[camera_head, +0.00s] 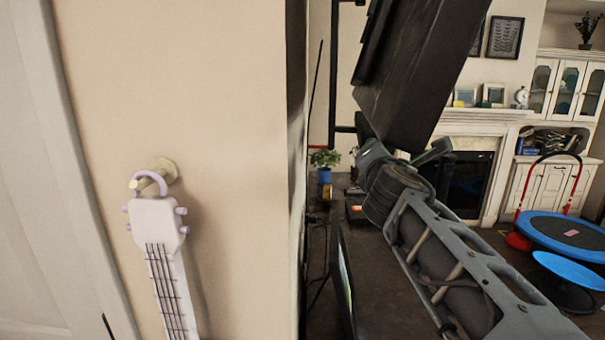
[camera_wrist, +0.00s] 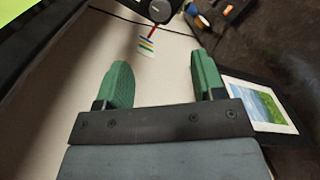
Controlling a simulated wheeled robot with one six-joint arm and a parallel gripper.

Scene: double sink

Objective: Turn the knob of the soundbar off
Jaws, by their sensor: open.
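In the wrist view, a black object with a round silver knob-like disc (camera_wrist: 160,10) is cut off by the top edge. It may be the end of the soundbar, but too little shows to be sure. A red strap or cord and a small striped tag (camera_wrist: 147,46) hang just below it. My gripper (camera_wrist: 163,72) has two green fingers spread wide apart with nothing between them. The disc lies beyond the fingertips, roughly in line with the gap, and is not touched. In the head view the fingers are hidden, and I cannot make out the soundbar.
A lit screen (camera_wrist: 14,24) is at the wrist view's upper left; a framed picture (camera_wrist: 262,105) lies right of the fingers. In the head view, a wall (camera_head: 240,120) with a hanging white guitar (camera_head: 158,225) stands left. A potted plant (camera_head: 325,160) and blue trampoline (camera_head: 565,230) are farther off.

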